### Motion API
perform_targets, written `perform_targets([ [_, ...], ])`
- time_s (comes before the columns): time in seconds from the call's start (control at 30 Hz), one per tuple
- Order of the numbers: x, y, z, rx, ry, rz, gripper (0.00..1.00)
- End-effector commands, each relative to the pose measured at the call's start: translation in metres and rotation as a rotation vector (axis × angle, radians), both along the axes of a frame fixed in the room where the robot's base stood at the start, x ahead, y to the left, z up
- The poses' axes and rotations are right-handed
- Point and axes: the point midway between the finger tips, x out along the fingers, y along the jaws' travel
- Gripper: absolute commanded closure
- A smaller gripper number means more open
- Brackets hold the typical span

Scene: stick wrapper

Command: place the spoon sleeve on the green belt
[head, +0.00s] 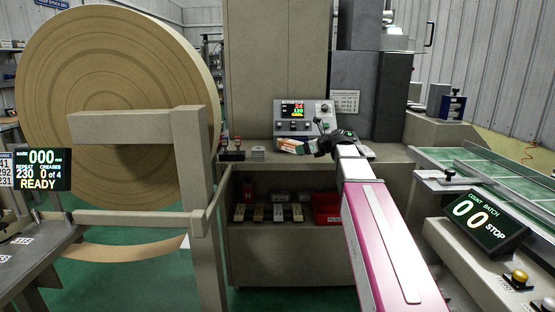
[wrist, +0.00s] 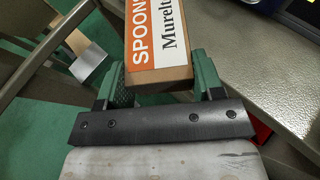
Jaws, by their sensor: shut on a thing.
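The spoon sleeve is a small brown box with an orange and white label reading "SPOONS" in the wrist view (wrist: 160,45). My gripper (wrist: 160,88) is shut on it, with a green finger on each side. In the head view the sleeve (head: 292,146) shows at the tip of my gripper (head: 312,147), in front of the grey control panel. The green belt (head: 480,172) runs along the right side of the head view, apart from the sleeve and to the right of my arm.
A counter display reading 00 STOP (head: 486,220) stands in front of the belt. A large paper roll (head: 115,90) fills the left. A control panel (head: 304,116) stands behind my gripper. A shelf below holds small boxes and a red bin (head: 326,208).

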Motion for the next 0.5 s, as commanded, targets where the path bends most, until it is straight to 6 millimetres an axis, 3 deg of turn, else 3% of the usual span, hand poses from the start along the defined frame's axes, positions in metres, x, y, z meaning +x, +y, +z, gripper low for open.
perform_targets([
  [0.27, -0.052, -0.017, -0.042, 0.001, 0.002, 0.028, 0.67],
  [0.5, -0.116, -0.04, -0.098, 0.002, 0.005, 0.069, 0.67],
])
